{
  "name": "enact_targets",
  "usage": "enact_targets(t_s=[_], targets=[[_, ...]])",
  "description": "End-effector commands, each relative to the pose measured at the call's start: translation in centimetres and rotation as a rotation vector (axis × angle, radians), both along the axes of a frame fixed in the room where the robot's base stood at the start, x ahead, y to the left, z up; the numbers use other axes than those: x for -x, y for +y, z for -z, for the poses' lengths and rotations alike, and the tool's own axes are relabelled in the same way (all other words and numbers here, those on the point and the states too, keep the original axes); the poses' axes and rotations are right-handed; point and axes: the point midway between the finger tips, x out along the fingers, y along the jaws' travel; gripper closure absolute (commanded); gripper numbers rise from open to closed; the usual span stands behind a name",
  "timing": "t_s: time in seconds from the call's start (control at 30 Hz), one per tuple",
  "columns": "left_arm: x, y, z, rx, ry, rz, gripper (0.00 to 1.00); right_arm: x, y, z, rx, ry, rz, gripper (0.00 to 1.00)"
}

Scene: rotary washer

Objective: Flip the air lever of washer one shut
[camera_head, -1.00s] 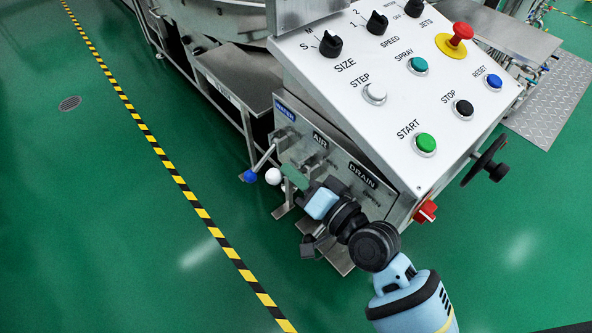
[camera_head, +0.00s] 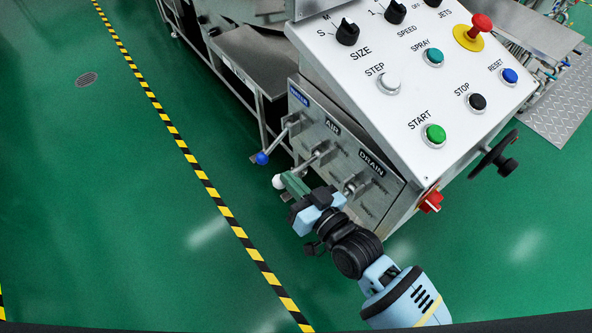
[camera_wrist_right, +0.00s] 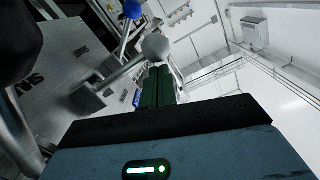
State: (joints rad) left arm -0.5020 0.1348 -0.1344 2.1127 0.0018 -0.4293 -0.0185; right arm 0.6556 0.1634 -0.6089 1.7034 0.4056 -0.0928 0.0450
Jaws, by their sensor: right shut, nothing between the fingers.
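The air lever ends in a white ball (camera_head: 279,181) and comes out from the front panel under the AIR label (camera_head: 332,125). The white ball also shows in the right wrist view (camera_wrist_right: 155,46), just beyond my fingertips. My right gripper (camera_head: 294,184) is shut and empty, its green fingers right beside the ball; whether they touch it I cannot tell. The fingers also show in the wrist view (camera_wrist_right: 156,87). My left gripper is not in view.
The water lever with a blue ball (camera_head: 262,158) is on the left of the air lever. The drain lever (camera_head: 355,185) is on the right, partly hidden by my gripper. The sloping control panel (camera_head: 400,110) hangs above. Green floor is clear at left.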

Motion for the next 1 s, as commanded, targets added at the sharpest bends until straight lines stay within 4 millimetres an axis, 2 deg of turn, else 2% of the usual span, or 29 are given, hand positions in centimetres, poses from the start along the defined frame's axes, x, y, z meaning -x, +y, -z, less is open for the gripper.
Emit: enact_targets(t_s=[0.3, 0.5, 1.0], targets=[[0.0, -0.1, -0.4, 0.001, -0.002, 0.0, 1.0, 0.1, 0.2, 2.1, 0.29, -0.209, 0.0, 1.0], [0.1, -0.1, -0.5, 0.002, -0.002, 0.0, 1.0, 0.1, 0.2, 2.8, 0.404, -0.293, 0.0, 1.0], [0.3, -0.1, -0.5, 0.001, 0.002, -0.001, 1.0, 0.1, 0.1, 3.2, 0.457, -0.331, 0.0, 1.0]])
